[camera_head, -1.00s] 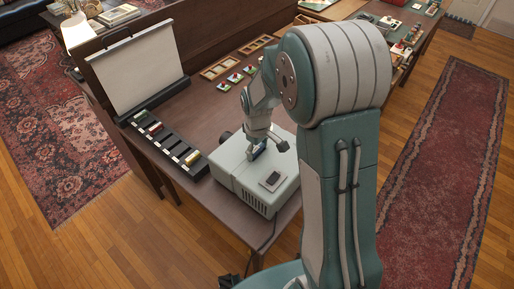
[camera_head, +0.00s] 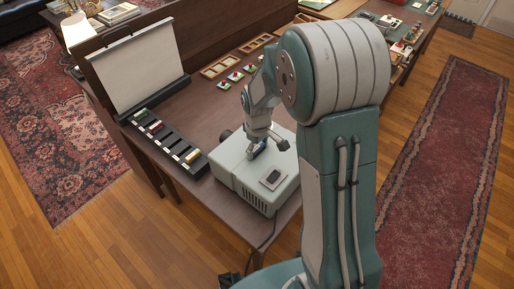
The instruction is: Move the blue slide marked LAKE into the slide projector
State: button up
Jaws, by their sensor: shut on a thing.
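The slide projector (camera_head: 240,180) is a pale grey box on the near end of the brown table. My gripper (camera_head: 258,149) is low over the projector's top. It is shut on a small blue slide (camera_head: 256,151), which sits at or just above the projector's top. The marking on the slide is too small to read. I cannot tell whether its lower edge is inside a slot, because the gripper partly covers it.
A black slide rack (camera_head: 165,138) with several coloured slides stands left of the projector, before a white screen (camera_head: 135,70). Wooden frames (camera_head: 222,67) and small slides (camera_head: 235,76) lie further back. A dark square panel (camera_head: 272,177) is on the projector's top.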

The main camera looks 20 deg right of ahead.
jog(key=shift+s+d+f, duration=0.15)
jog(key=shift+s+f, duration=0.1)
jog(key=shift+f, duration=0.1)
jog(key=shift+c, duration=0.3)
jog(key=shift+o, duration=0.3)
jog(key=shift+f, duration=0.15)
jog(key=o, duration=1)
jog(key=shift+w+d+r, duration=0.1)
jog(key=shift+w+r, duration=0.05)
jog(key=shift+r, duration=0.2)
jog(key=shift+w+r, duration=0.1)
jog(key=shift+r, duration=2.7)
